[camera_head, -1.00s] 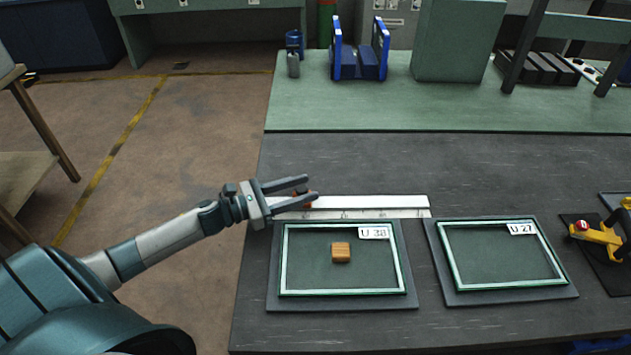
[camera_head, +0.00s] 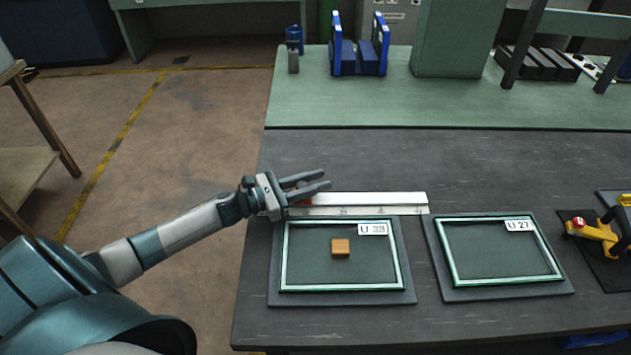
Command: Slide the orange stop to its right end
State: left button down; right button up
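The orange stop (camera_head: 304,201) is at the left part of a white rail with a ruler scale (camera_head: 375,203). Only a small bit of the stop shows, under my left gripper's fingers. My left gripper (camera_head: 326,179) reaches in from the left, over the rail's left end. Its two fingers point right with a gap between them, and I see nothing held in that gap. Whether a finger touches the stop I cannot tell. My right gripper is not in view.
In front of the rail lie two green-framed trays, U 38 (camera_head: 283,262) with a wooden block (camera_head: 340,248) in it, and U 27 (camera_head: 500,250). A yellow device (camera_head: 597,236) stands at the far right. The dark table behind the rail is clear.

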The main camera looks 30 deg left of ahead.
pick_arm(q)
jog(key=shift+w+d+b, duration=0.15)
jog(key=shift+w+d, duration=0.25)
jog(key=shift+d, duration=0.25)
jog(key=shift+w+d+b, duration=0.2)
jog(key=shift+w+d, duration=0.2)
jog(key=shift+d, duration=0.3)
jog(key=shift+w+d+b, duration=0.15)
jog(key=shift+w+d, duration=0.25)
jog(key=shift+d, duration=0.25)
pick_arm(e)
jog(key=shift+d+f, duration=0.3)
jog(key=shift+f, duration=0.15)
pick_arm(q)
jog(key=c, duration=1.5)
grip_release()
jog(key=shift+o, duration=0.2)
jog(key=shift+s+a, duration=0.1)
